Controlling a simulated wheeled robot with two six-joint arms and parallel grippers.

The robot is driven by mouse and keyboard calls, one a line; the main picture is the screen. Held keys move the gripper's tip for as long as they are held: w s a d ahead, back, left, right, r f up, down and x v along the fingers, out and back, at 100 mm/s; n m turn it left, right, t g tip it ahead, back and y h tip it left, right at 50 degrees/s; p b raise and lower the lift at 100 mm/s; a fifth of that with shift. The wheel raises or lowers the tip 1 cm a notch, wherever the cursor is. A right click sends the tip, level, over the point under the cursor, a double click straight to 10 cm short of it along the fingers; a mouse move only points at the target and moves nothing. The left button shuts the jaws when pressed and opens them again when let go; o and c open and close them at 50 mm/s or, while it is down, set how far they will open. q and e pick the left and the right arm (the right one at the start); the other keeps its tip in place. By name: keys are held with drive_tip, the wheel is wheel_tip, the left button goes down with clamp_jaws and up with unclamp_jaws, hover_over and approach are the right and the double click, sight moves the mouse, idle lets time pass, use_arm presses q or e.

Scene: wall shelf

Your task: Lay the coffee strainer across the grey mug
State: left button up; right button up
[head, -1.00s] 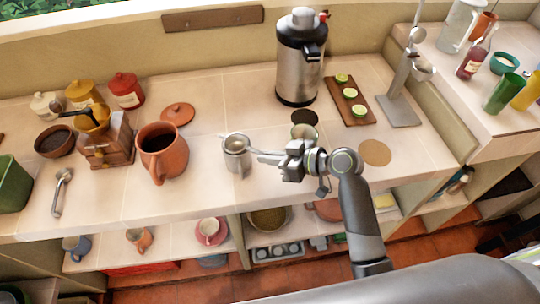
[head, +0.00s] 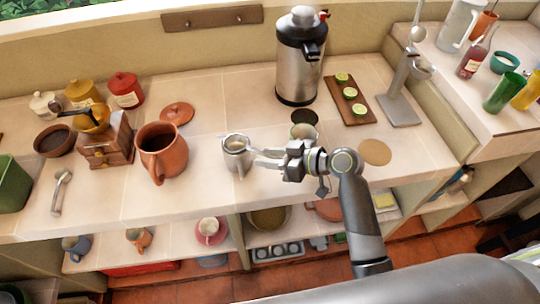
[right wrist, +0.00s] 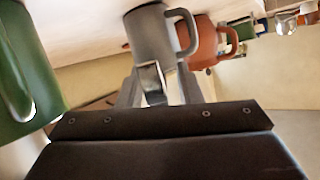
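The grey mug (head: 238,160) stands upright on the counter, and it also shows in the right wrist view (right wrist: 152,38). The coffee strainer (head: 236,142) lies over the mug's mouth, with its handle toward my right gripper. In the right wrist view, the strainer's metal handle end (right wrist: 152,83) sits between my fingers, with gaps on both sides. My right gripper (head: 264,158) is open, just right of the mug, around the handle but apparently not gripping it. My left gripper is not in view.
A terracotta pitcher (head: 160,150) stands left of the mug. A cup (head: 303,132) stands just behind my right gripper; a green vessel (right wrist: 20,75) is close at left in the wrist view. A steel dispenser (head: 300,60) stands at the back.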

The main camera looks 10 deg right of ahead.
drive_tip(key=shift+d, duration=0.1)
drive_tip(key=shift+s+d+r, duration=0.1)
drive_tip(key=shift+s+d, duration=0.05)
drive_tip(key=shift+d, duration=0.1)
drive_tip(key=b+v, duration=0.4)
drive_tip(key=v, duration=1.2)
drive_tip(key=shift+s+d, duration=0.15)
drive_tip(key=shift+d, duration=0.1)
drive_tip(key=shift+r, duration=0.15)
